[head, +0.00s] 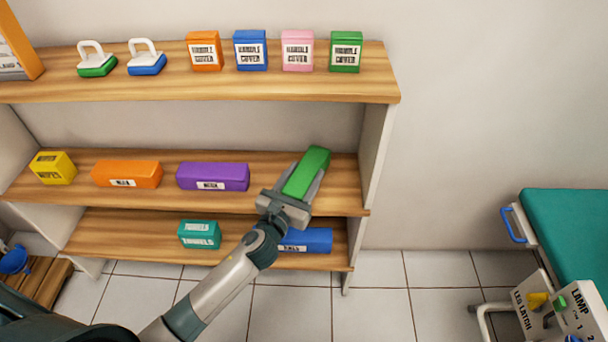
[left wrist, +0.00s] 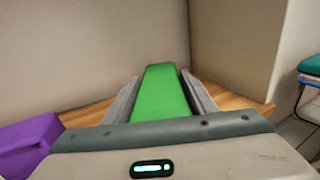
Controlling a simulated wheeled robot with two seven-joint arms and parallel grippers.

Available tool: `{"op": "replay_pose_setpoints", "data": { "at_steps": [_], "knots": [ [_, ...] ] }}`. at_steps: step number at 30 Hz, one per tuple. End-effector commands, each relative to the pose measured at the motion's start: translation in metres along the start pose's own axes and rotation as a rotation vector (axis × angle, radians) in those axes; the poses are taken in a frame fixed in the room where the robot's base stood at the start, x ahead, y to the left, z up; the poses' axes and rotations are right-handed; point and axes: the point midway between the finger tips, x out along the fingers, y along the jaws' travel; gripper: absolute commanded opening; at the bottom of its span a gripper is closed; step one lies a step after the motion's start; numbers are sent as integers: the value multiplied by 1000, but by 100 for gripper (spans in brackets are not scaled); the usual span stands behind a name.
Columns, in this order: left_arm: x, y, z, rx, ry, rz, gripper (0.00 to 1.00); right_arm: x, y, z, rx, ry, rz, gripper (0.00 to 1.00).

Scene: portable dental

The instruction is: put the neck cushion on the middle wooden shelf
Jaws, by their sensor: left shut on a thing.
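My left gripper (head: 298,192) is shut on a long green block, which looks like the neck cushion (head: 308,170). The cushion is at the right end of the middle wooden shelf (head: 337,190), to the right of a purple block. In the left wrist view the cushion (left wrist: 164,92) lies between the two fingers of the left gripper (left wrist: 162,95) and points toward the back wall. I cannot tell whether its underside touches the shelf. My right gripper is not in view.
On the middle shelf are a purple block (head: 213,177), an orange block (head: 127,174) and a yellow box (head: 53,168). A side panel (head: 378,150) closes the right end. The top shelf (head: 200,88) overhangs. Teal (head: 200,235) and blue (head: 308,240) boxes sit on the bottom shelf.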

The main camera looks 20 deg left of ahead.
Motion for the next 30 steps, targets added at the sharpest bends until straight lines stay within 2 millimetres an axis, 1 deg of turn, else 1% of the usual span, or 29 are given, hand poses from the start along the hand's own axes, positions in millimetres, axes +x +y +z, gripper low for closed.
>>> {"op": "replay_pose_setpoints", "data": {
  "at_steps": [8,27,28,29,30],
  "knots": [
    [0,0,-1,0,-1,0,23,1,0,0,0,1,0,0],
    [0,0,-12,0,0,0,23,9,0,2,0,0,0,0],
    [0,0,-11,0,0,0,56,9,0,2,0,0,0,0],
    [0,0,-11,0,0,0,63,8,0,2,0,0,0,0],
    [0,0,-11,0,0,0,73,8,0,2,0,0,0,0]
  ]
}}
